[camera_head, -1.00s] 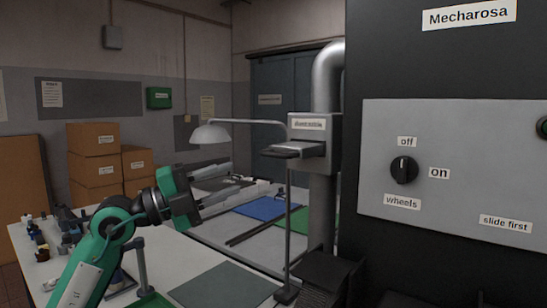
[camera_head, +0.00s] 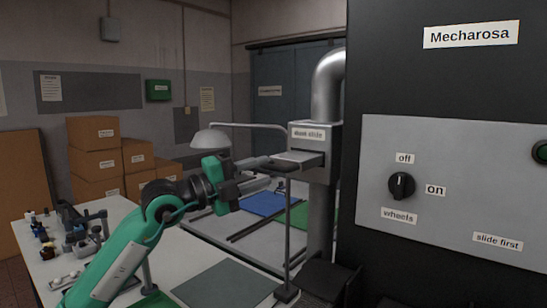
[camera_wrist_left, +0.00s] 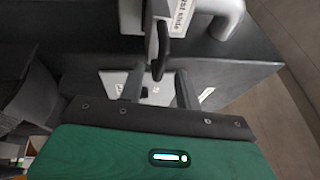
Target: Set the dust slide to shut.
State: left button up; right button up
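The dust slide box (camera_head: 309,136) is a grey housing with a label on the metal pipe. Its slide plate (camera_head: 300,158) sticks out of the housing toward the left. My left gripper (camera_head: 268,170) is at the outer end of the plate, its fingers pointing right toward it. In the left wrist view the fingers (camera_wrist_left: 158,88) are apart, with the dark slide handle (camera_wrist_left: 159,58) between and just beyond the tips. I cannot tell whether they touch it. My right gripper is out of view.
A dark cabinet with a control panel (camera_head: 455,215) stands at right; its wheels knob (camera_head: 401,185) points up at "off". A lamp (camera_head: 211,138) is behind my left gripper and its thin stand (camera_head: 288,235) is below the slide. The workbench (camera_head: 190,258) carries several small items at left.

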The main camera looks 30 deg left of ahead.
aim_at(271, 169)
pick_arm(q)
jog(key=p+x, duration=0.1)
jog(key=x, duration=0.2)
jog(key=shift+w+d+r, duration=0.1)
jog(key=shift+r, duration=0.05)
jog(key=shift+w+d+p, duration=0.2)
jog(key=shift+w+p, duration=0.2)
grip_shut()
